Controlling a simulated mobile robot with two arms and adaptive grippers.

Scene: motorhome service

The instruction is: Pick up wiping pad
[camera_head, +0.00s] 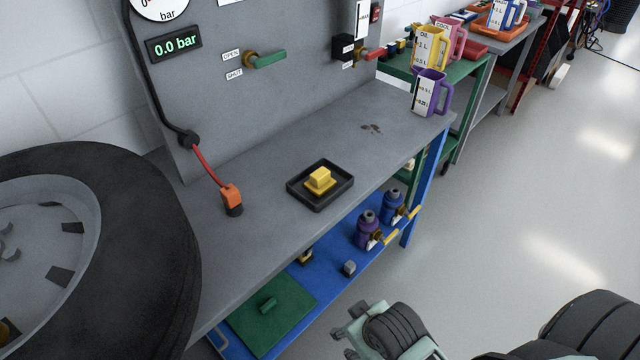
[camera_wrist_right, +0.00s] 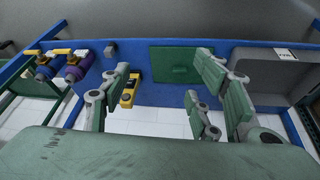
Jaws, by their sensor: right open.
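The wiping pad appears to be the yellow block with a flat yellow base (camera_head: 319,181). It lies in a shallow black tray (camera_head: 293,190) on the grey workbench (camera_head: 262,222). My right gripper (camera_head: 352,335) is at the bottom of the head view, in front of the bench and apart from the tray. In the right wrist view its fingers (camera_wrist_right: 165,85) are spread with nothing between them. They face the blue lower shelf, and the pad does not show there. My left gripper is not in view.
A dark smudge (camera_head: 371,128) marks the benchtop. A purple jug (camera_head: 428,95) stands at the bench's far corner. An orange-ended red hose (camera_head: 232,197) and a large tyre (camera_head: 150,230) are to the left.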

